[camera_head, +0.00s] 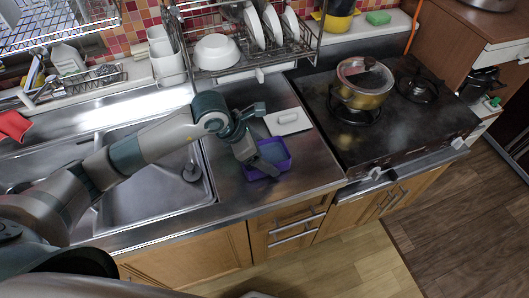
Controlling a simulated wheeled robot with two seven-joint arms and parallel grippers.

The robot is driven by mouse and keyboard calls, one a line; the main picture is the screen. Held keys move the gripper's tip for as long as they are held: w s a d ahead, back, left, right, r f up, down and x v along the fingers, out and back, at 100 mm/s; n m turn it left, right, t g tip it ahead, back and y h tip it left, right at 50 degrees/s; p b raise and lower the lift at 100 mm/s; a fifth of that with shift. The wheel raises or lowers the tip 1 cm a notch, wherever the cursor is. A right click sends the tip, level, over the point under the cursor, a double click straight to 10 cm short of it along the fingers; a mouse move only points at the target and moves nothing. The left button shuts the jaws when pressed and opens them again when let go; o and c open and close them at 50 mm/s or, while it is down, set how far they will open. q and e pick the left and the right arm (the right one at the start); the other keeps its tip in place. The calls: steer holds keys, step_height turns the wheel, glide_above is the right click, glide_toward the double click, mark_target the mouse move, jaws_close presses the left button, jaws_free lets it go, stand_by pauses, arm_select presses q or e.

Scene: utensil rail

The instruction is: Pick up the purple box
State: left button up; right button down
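The purple box (283,162) is an open, shallow tray-like box on the steel counter between the sink and the stove. My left gripper (268,168) reaches in from the left and is angled down over the box. Its grey finger end overlaps the inside of the box in the picture and hides part of its left side and floor. I cannot tell whether it touches the box or how far apart its fingers are. My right gripper is not in view.
A white lidded dish (287,121) lies just behind the box. A dish rack (283,52) with plates and a bowl stands behind. The stove (400,125) with a lidded pot (362,88) is at right, and the sink (150,190) at left. Counter in front of the box is clear.

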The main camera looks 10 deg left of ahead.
arm_select(q)
steer(key=shift+o, duration=0.9)
steer(key=shift+r, duration=0.1)
steer(key=shift+s+a+r, duration=0.1)
steer(key=shift+a+r, duration=0.15)
steer(key=shift+r, duration=0.1)
steer(key=b+v, duration=0.2)
steer(key=v, duration=0.9)
steer(key=shift+b, duration=0.4)
steer(key=shift+o, duration=0.4)
steer(key=shift+r, duration=0.2)
